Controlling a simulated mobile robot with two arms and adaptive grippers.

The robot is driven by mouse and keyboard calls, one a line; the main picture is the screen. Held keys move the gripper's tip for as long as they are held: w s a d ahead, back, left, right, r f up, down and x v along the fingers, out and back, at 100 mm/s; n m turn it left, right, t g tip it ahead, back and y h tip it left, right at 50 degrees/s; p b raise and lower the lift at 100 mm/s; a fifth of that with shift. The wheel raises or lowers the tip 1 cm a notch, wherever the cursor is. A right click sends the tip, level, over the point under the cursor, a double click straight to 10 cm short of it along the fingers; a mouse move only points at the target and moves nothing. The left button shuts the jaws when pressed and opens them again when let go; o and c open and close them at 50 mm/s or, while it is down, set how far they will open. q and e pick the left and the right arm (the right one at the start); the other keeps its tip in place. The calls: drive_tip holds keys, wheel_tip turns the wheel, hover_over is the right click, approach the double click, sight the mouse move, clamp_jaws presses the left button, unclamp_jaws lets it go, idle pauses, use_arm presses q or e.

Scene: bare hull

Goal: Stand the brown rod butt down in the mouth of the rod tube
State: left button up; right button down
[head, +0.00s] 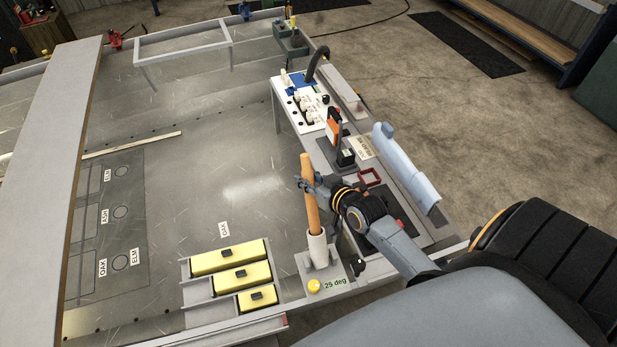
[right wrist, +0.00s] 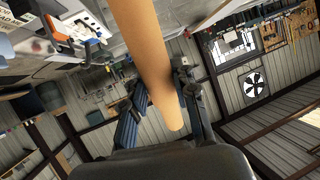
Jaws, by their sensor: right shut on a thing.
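The brown rod (head: 311,205) stands nearly upright with a slight tilt in the head view. My right gripper (head: 312,185) is shut on it in its upper half; a short length shows above the fingers. The rod's lower end meets the mouth of the pale rod tube (head: 317,250); how deep it sits inside, I cannot tell. The tube stands on a grey base with a "25 deg" label. In the right wrist view the rod (right wrist: 148,50) passes between the fingers (right wrist: 160,95), and one end shows free. The tube is not clear there. My left gripper is not in view.
Yellow boxes (head: 230,257) sit in a grey tray left of the tube. A yellow knob (head: 314,286) is on the tube's base. A bench with a white rack (head: 306,103), an orange-black tool (head: 334,128) and a pale blue cover (head: 405,165) lies behind. Bare deck is left.

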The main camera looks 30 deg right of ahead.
sight(316, 215)
drive_tip(key=shift+s+a+f+b, duration=0.2)
drive_tip(key=shift+s+f+b, duration=0.55)
drive_tip(key=shift+f, duration=0.85)
drive_tip(key=shift+s+a+f+b, duration=0.25)
drive_tip(key=shift+s+f+b, duration=0.5)
drive_tip(key=shift+f, duration=0.85)
drive_tip(key=shift+s+a+f+b, duration=0.2)
drive_tip(key=shift+s+f+b, duration=0.55)
drive_tip(key=shift+f, duration=0.85)
idle(2.4)
drive_tip(key=shift+w, duration=0.15)
drive_tip(key=c, duration=1)
unclamp_jaws()
